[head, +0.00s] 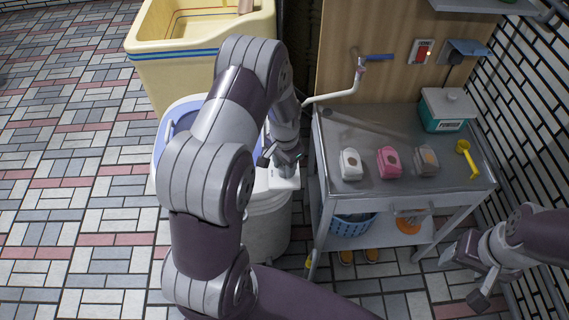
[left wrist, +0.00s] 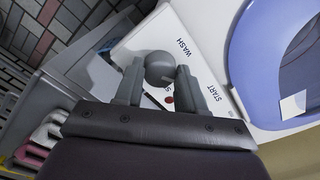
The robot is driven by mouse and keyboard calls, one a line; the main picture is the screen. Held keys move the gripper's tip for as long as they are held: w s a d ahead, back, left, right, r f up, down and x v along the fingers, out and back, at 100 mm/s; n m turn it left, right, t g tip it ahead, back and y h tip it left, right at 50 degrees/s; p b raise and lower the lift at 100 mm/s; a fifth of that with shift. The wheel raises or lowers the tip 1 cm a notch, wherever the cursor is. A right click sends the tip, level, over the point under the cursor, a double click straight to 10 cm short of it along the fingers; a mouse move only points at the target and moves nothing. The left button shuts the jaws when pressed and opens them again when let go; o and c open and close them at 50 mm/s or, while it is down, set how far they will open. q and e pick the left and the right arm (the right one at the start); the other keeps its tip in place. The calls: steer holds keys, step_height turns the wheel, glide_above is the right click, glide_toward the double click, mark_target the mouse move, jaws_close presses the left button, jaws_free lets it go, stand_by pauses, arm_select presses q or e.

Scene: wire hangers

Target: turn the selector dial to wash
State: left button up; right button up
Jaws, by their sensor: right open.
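The selector dial (left wrist: 159,66) is a round grey knob on a white control panel (left wrist: 150,30) in the left wrist view. The printed word WASH shows beside it, START lies further right, and another label starting with S is partly hidden by a finger. A short light mark shows on the knob's lower right. My left gripper (left wrist: 160,72) has one finger on each side of the knob, seemingly touching it. In the head view my left gripper (head: 283,165) is over the washer panel (head: 285,183) and hides the dial. My right gripper (head: 463,276) is open and empty, low at the right.
The washer's blue lid (head: 182,112) is partly behind my left arm. A yellow tub (head: 150,60) stands behind. Tiled floor is free at left.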

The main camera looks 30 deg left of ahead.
arm_select(q)
steer(key=shift+c, duration=1.1)
steer(key=shift+n, duration=0.3)
steer(key=shift+r+n+p, duration=0.15)
steer(key=shift+n+p, duration=0.35)
steer(key=shift+p, duration=0.05)
steer(key=n+p, duration=0.1)
steer(key=n, duration=0.2)
steer(key=shift+n, duration=0.3)
steer(key=n+p, duration=0.1)
steer(key=n, duration=0.2)
steer(key=shift+p, duration=0.3)
steer(key=shift+w+n+p, duration=0.1)
steer(key=shift+n+p, duration=0.25)
steer(key=shift+n, duration=1.45)
steer(key=o, duration=1.1)
steer(key=shift+c, duration=0.2)
